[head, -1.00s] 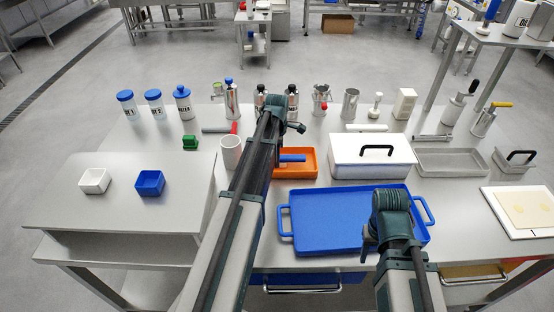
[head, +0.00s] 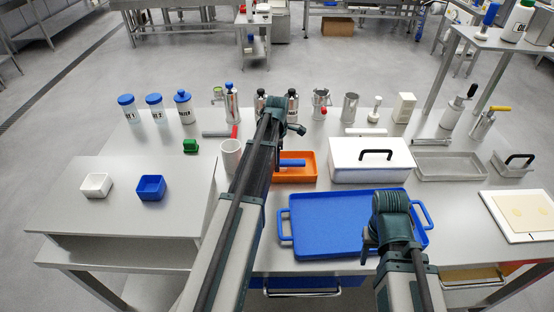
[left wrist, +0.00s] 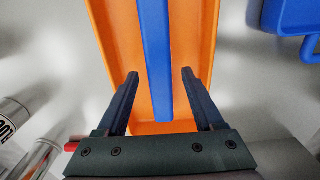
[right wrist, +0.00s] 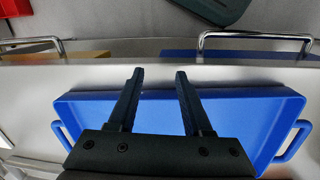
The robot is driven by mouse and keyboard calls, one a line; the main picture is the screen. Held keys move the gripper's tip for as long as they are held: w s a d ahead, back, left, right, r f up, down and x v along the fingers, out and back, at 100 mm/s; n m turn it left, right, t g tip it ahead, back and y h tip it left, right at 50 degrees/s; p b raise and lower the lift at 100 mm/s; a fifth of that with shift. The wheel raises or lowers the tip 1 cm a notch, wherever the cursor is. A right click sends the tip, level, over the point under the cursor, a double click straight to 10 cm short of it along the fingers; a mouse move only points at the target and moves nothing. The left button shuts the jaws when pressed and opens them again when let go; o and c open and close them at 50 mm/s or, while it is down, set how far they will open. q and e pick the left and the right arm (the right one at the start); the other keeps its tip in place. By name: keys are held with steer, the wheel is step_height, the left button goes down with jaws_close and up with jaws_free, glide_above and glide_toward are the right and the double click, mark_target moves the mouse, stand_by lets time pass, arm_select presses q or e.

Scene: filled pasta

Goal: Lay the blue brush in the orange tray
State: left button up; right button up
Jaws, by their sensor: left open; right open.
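The orange tray (head: 309,175) stands behind the large blue tray, partly hidden by my left arm. It also fills the middle of the left wrist view (left wrist: 109,43). The blue brush (head: 292,163) shows as a blue bar lengthwise within the orange tray's outline, and in the left wrist view (left wrist: 157,40) it runs out of the top of the picture. Its far end is hidden. My left gripper (left wrist: 160,74) is open, with its fingers apart on either side of the bar and clear of it. My right gripper (right wrist: 159,72) is open and empty over the blue tray's edge.
The large blue tray (head: 340,225) lies at the front of the table. A white box (head: 372,172) with a black handle stands right of the orange tray, and a white mug (head: 230,154) stands to the left. Several bottles and canisters line the back.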

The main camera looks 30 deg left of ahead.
arm_select(q)
step_height(320, 180, up, 11)
steer(key=p, duration=1)
steer(key=s+d+m+y, duration=0.1)
steer(key=s+d+m, duration=2.2)
steer(key=d+m, duration=0.4)
steer(key=shift+d, duration=0.2)
